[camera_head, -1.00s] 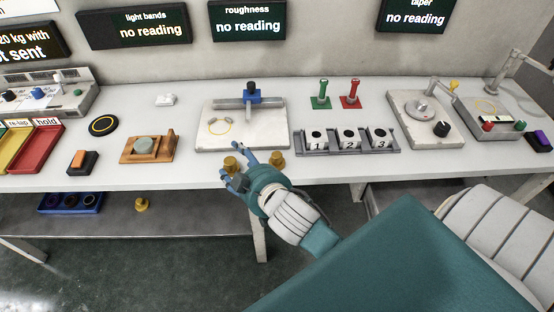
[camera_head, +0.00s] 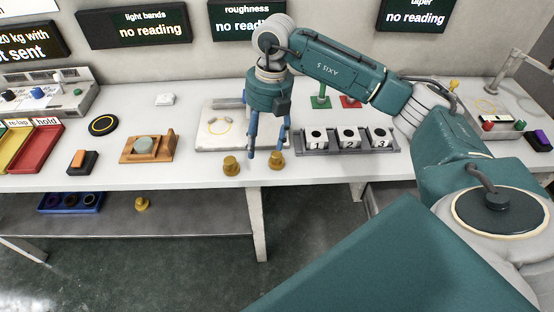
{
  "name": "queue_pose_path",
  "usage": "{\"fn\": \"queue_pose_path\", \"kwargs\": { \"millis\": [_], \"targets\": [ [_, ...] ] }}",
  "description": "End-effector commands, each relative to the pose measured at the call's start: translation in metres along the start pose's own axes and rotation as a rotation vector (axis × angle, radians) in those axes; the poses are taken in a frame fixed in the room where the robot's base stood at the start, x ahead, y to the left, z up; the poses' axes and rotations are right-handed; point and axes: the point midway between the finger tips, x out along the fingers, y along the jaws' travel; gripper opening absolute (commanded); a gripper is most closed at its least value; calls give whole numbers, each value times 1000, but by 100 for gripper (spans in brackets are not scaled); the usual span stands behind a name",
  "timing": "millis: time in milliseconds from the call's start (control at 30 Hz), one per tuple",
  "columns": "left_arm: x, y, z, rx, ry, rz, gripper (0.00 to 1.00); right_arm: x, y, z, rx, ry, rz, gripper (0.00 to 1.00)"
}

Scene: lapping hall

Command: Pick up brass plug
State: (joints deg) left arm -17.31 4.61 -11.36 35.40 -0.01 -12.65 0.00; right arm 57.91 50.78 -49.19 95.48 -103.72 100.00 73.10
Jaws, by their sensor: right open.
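Two brass plugs stand upright near the front edge of the white bench: the left brass plug (camera_head: 231,166) and the right brass plug (camera_head: 276,160). A third brass plug (camera_head: 141,204) stands on the lower shelf at the left. My right gripper (camera_head: 266,154) has blue fingers pointing down, open and empty. In the picture its fingertips lie between the two bench plugs, closer to the right one; I cannot tell whether they touch it. My left gripper is not in view.
A wooden fixture (camera_head: 133,149) is at the left. The bench front (camera_head: 200,175) between them is mostly clear.

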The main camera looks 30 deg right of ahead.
Motion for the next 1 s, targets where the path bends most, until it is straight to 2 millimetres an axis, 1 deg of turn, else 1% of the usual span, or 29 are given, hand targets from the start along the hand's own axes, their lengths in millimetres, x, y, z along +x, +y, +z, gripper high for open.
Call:
{"fn": "queue_pose_path", "kwargs": {
  "millis": [33,100,167,200,400,500,567,667,800,900,1000],
  "targets": [
    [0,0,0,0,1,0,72,-8,-16,11,34,-28,-51,59],
    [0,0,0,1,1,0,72,-14,-31,20,67,-50,-98,59],
    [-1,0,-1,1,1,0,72,-12,-38,23,83,-56,-120,59],
    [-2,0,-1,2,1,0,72,-8,-41,24,87,-59,-128,59],
    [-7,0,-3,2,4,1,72,24,-44,25,86,-58,-127,59],
    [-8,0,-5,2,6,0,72,34,-45,25,84,-57,-125,59],
    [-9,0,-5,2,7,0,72,37,-44,26,84,-58,-123,59],
    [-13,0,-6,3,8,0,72,45,-45,26,83,-57,-125,59],
    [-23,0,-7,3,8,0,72,66,-45,28,83,-55,-126,59],
    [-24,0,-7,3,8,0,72,81,-46,29,83,-56,-124,59],
    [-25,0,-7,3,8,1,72,88,-47,30,82,-57,-124,59]
  ]
}}
